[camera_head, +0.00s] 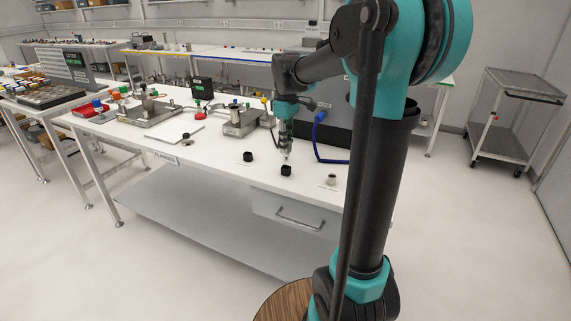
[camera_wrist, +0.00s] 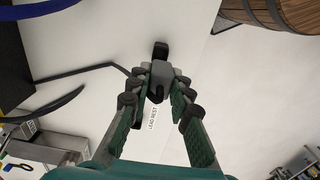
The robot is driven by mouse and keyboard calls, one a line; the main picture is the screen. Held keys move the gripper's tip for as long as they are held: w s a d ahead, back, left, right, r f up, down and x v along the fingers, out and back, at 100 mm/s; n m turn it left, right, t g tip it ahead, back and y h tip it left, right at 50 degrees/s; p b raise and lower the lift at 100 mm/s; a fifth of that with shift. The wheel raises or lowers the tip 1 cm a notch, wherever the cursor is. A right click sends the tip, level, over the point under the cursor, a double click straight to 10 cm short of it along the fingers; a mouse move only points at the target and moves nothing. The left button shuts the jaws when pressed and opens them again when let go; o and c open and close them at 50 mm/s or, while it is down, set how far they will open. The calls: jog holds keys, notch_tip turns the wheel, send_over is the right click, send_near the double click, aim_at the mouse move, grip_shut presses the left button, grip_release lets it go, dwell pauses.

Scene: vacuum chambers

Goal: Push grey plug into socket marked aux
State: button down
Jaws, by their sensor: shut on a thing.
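My gripper (camera_wrist: 160,82) is shut on the grey plug (camera_wrist: 160,71), which sits between the fingertips in the wrist view. A black block (camera_wrist: 160,49) lies just beyond the plug, and a printed label reading "LEAD REST" (camera_wrist: 153,118) is on the white surface. In the head view my gripper (camera_head: 287,156) points down just above a black block (camera_head: 286,171) near the table's front edge. The plug is too small to make out there. I cannot read any socket marked aux; my arm covers part of the dark box (camera_head: 335,124) at the right.
A blue cable (camera_head: 316,142) hangs from the dark box to the white table (camera_head: 215,160). Another black block (camera_head: 248,156) and a small pale knob (camera_head: 332,179) stand nearby. A metal block (camera_head: 240,122) is behind to the left. A black lead (camera_wrist: 85,70) crosses the wrist view.

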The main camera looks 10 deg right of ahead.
jog(key=shift+d, duration=0.1)
dwell(0.3)
jog(key=shift+s+d+t+h, duration=0.1)
jog(key=shift+d+t+h, duration=0.35)
jog(key=shift+d, duration=0.2)
jog(key=w+d+t+h, duration=0.2)
jog(key=d+t+h, duration=0.3)
jog(key=d, duration=0.6)
jog(key=w+d+r+t+h, duration=0.1)
jog(key=d+t+h, duration=0.3)
jog(key=d+t, duration=0.4)
jog(key=shift+w+d+r+t+h, duration=0.3)
jog(key=shift+w+d+t+h, duration=0.05)
jog(key=shift+d, duration=1.8)
jog(key=shift+x, duration=1.35)
jog(key=c, duration=1.3)
grip_release()
jog(key=shift+s, duration=0.1)
